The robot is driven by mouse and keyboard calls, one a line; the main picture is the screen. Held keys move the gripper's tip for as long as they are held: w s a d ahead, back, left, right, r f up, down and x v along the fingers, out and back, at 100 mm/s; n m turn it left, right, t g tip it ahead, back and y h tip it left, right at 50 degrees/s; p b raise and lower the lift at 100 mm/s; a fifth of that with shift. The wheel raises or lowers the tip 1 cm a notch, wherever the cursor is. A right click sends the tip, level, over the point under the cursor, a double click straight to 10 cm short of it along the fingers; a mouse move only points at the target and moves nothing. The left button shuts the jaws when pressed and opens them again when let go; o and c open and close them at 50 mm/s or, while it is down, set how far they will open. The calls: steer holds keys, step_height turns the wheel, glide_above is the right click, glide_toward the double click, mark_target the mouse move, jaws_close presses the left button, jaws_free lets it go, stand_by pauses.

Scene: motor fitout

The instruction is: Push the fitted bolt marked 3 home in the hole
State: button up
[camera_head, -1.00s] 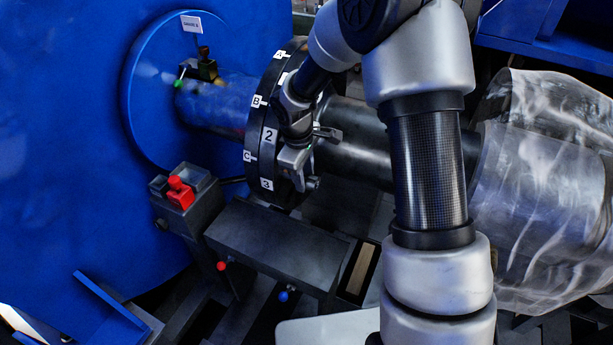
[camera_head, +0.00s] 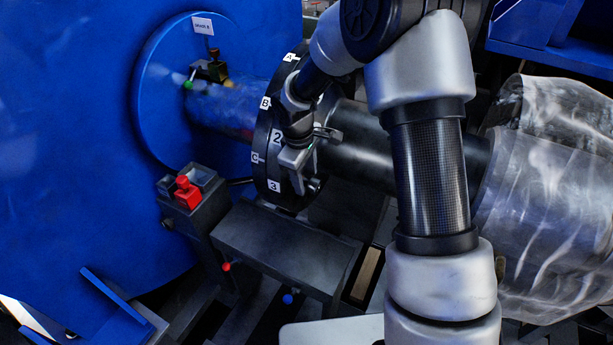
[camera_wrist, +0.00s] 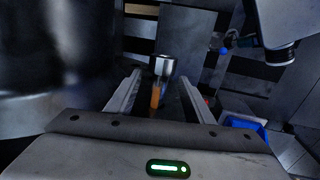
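The dark coupling flange (camera_head: 264,150) carries white labels A, B, C, 2 and 3 on its rim. The label 3 (camera_head: 274,185) is low on it. Close to that label, a short silver bolt end (camera_head: 314,186) sticks out on the right side of the flange. My gripper (camera_head: 301,170) is beside the flange, just above this bolt end. In the wrist view, a silver cylindrical head (camera_wrist: 162,67) with an orange part (camera_wrist: 156,96) shows between my two spread fingers, with gaps on both sides. The hole and the depth of the bolt in it are hidden.
A dark shaft (camera_head: 360,150) runs right from the flange towards a clear ribbed cover (camera_head: 545,190). A dark bench block (camera_head: 280,248) lies below the flange. A small bin with a red piece (camera_head: 187,194) stands left.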

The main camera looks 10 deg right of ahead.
steer(key=shift+o, duration=0.3)
steer(key=shift+a, duration=0.15)
steer(key=shift+r, duration=0.1)
step_height(320, 180, up, 17)
steer(key=s+a, duration=0.1)
steer(key=s, duration=0.1)
steer(key=shift+s+a, duration=0.25)
steer(key=shift+s, duration=0.15)
steer(key=shift+c, duration=0.3)
